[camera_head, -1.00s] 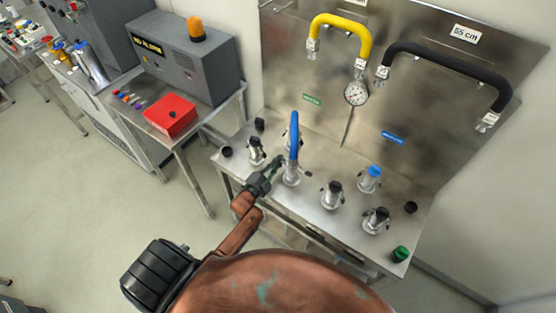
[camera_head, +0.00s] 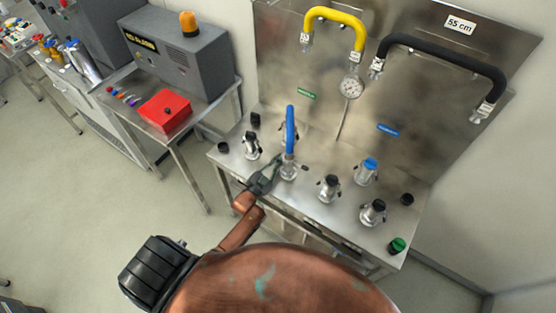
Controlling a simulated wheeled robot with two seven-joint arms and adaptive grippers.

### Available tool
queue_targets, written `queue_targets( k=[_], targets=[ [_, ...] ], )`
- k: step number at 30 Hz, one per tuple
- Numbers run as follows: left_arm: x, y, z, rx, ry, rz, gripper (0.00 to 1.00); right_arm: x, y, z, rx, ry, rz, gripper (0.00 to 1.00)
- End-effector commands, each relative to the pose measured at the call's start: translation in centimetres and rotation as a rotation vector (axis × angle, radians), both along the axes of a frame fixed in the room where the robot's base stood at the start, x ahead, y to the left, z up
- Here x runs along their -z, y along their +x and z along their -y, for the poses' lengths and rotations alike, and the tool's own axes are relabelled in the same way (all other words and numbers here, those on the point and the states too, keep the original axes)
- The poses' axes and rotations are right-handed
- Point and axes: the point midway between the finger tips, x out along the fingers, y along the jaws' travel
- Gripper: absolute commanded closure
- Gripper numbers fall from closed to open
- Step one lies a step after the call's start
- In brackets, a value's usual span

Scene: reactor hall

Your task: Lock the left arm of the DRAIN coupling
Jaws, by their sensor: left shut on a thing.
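The blue hose (camera_head: 291,130) arches over the steel bench and ends in a silver coupling (camera_head: 288,172) on its front row. I take this as the DRAIN coupling, but no label on it is readable. A small dark arm (camera_head: 304,167) sticks out on its right side. My left gripper (camera_head: 274,168) is at the coupling's left side, shut on its left arm, which the fingers mostly hide. The arm's exact angle cannot be told. My right gripper is not in view.
Other capped couplings stand close by: one at left (camera_head: 251,146), black-capped ones at right (camera_head: 329,188) (camera_head: 373,212) and a blue-capped one (camera_head: 366,171). A gauge (camera_head: 351,87) and yellow hose (camera_head: 336,16) are on the back panel. A red box (camera_head: 165,111) sits on the left table.

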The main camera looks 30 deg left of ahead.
Motion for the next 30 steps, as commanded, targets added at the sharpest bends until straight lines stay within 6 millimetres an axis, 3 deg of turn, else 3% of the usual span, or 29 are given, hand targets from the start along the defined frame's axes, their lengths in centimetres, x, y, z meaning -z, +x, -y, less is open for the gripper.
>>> queue_targets(
  k=[11, 12, 19, 30],
  targets=[
    [0.19, -0.10, 0.00, -0.001, -0.002, -0.003, 1.00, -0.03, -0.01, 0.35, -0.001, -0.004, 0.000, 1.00],
    [0.18, -0.10, 0.01, -0.001, -0.002, -0.003, 0.92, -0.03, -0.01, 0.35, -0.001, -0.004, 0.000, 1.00],
    [0.09, -0.04, 0.04, 0.000, -0.002, -0.002, 0.76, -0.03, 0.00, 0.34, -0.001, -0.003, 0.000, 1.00],
    [0.04, -0.33, 0.10, 0.002, -0.001, 0.000, 0.76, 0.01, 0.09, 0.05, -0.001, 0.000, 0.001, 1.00]
  ],
)
